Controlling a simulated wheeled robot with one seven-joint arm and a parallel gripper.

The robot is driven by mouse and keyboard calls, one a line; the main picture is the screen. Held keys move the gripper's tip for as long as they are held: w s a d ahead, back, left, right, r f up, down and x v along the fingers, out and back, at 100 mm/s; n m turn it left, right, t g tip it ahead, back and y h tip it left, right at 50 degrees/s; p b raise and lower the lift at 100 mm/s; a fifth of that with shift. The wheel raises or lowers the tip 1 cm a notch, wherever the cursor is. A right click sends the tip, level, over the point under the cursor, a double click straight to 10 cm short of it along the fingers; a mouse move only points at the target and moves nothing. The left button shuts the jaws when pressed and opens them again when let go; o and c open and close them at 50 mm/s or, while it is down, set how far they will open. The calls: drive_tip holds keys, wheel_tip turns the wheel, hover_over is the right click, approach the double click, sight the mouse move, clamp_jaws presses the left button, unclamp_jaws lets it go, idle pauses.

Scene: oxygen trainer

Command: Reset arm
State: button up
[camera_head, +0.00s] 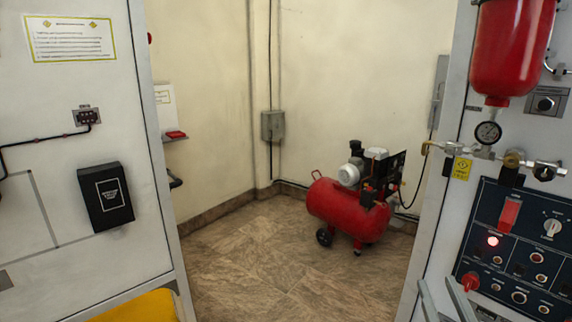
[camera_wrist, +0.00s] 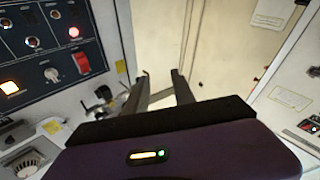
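My gripper (camera_head: 441,284) shows at the bottom right of the head view, its two grey fingers cut off by the lower edge. It is in front of the right-hand cabinet, just left of its dark control panel (camera_head: 520,255). In the wrist view my gripper (camera_wrist: 160,74) has its two dark fingers apart, with nothing between them. The control panel also shows at the upper left of the wrist view (camera_wrist: 45,50), with a red switch cover (camera_wrist: 81,62), a knob and a lit red lamp. The rest of my arm is mostly hidden.
A red cylinder (camera_head: 511,45), a gauge (camera_head: 488,132) and piping stick out above the panel. A white cabinet (camera_head: 60,200) with a black box (camera_head: 105,196) stands at left. A red compressor (camera_head: 345,208) stands in the back corner. The floor (camera_head: 270,265) between the cabinets is clear.

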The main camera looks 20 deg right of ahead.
drive_tip(key=s+a+f+g+y, duration=0.1)
drive_tip(key=s+a+f+y, duration=0.1)
drive_tip(key=s+a+f, duration=0.3)
drive_tip(key=s+a+f+n+g+y, duration=0.1)
drive_tip(key=s+a+f+y, duration=0.2)
drive_tip(key=s, duration=0.8)
drive_tip(key=s+a+f+n+g+y, duration=0.1)
drive_tip(key=s+a+f+g+y, duration=0.1)
drive_tip(key=s+a+f, duration=0.6)
drive_tip(key=shift+s+f+y, duration=0.15)
drive_tip(key=shift+f+y, duration=0.25)
drive_tip(key=shift+y, duration=0.1)
